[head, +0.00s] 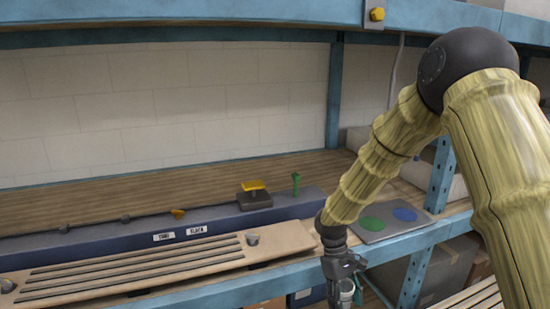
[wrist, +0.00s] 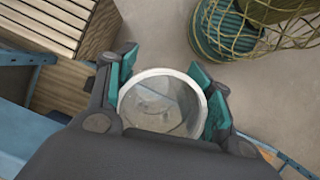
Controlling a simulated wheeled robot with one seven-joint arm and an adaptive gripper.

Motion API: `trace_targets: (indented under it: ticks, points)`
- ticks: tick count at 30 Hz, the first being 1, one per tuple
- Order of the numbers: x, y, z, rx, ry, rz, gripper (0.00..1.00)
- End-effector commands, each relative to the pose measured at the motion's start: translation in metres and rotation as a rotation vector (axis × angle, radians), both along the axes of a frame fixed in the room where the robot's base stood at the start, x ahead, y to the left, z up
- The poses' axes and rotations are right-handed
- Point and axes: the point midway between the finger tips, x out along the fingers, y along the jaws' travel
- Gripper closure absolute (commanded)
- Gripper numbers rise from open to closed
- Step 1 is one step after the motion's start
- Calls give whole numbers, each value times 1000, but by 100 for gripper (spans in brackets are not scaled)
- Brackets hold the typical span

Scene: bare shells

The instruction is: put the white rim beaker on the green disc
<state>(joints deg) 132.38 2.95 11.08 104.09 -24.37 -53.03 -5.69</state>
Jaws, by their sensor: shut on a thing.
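My gripper (wrist: 162,103) is shut on the white rim beaker (wrist: 164,73), with teal pads on both sides of it in the wrist view. I look down into the beaker past its pale rim. In the head view my gripper (head: 345,280) hangs low in front of the shelf's front edge, and the beaker (head: 347,292) shows only in part below it. The green disc (head: 371,224) lies on a grey plate (head: 385,232) on the shelf, just right of my wrist and above the gripper in the picture. Nothing is seen on the disc.
A blue disc (head: 405,214) lies beside the green one. A blue upright (head: 440,175) stands right of the plate. A slatted wooden board (head: 150,272) and a dark box with a yellow top (head: 254,198) are to the left. The wrist view shows a teal basket (wrist: 225,35) on the floor.

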Motion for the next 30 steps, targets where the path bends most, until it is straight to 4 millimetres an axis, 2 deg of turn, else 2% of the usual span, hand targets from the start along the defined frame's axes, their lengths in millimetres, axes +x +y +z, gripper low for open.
trace_targets:
  ticks: [6, 12, 17, 24, 30]
  points:
    - [0, 7, -23, 1, 1, -350, 73]
    - [0, 12, -34, 0, 0, -523, 73]
    - [-12, 14, -54, -4, 2, -558, 73]
    - [-50, 14, -101, -3, 2, -556, 73]
    - [-62, 13, -114, -2, -3, -556, 73]
